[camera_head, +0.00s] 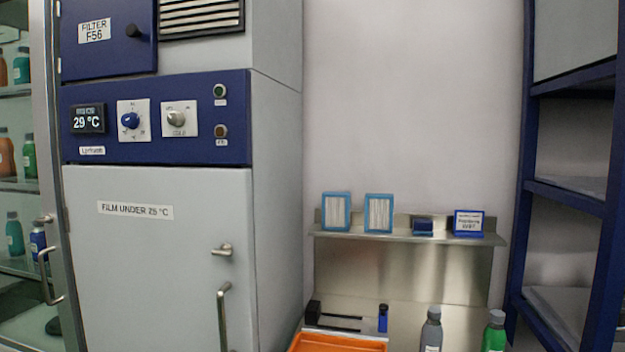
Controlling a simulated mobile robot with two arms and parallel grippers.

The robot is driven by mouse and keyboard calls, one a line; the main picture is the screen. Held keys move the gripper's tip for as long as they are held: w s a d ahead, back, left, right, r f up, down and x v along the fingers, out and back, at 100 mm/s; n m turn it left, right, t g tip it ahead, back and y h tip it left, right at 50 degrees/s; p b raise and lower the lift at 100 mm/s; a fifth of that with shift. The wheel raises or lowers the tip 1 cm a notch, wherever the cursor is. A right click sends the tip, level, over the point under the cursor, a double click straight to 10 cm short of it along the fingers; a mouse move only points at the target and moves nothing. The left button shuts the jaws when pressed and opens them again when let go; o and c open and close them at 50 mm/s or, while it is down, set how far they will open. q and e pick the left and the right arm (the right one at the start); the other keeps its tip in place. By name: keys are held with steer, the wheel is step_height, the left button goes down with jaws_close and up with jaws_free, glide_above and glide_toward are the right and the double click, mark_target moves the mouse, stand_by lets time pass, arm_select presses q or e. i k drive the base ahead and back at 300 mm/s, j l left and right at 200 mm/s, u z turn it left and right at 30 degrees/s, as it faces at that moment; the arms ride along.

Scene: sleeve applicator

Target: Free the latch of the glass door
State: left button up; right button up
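The glass door (42,130) stands at the far left, with a metal frame, and only its right part is in view. It looks closed. Its small metal latch (43,219) sits on the frame edge, above a vertical bar handle (47,283). The latch is small here, and I cannot tell its exact position. Bottles show on shelves behind the glass. Neither of my grippers is in view.
Right of the glass door stands a grey machine (160,270) with a blue control panel (215,95), its own latch (222,250) and handle (222,318). A steel shelf (385,236), an orange tray (340,343) and a blue rack (565,195) lie further right.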

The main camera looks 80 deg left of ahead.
mark_target(48, 217)
steer(key=u, duration=4.35)
steer(key=z, duration=0.4)
steer(key=i+j+z, duration=0.25)
steer(key=j, duration=0.15)
steer(key=j+z, duration=0.3)
steer(key=j, duration=0.15)
steer(key=j+z, duration=0.25)
steer(key=j, duration=0.2)
steer(key=i, duration=0.05)
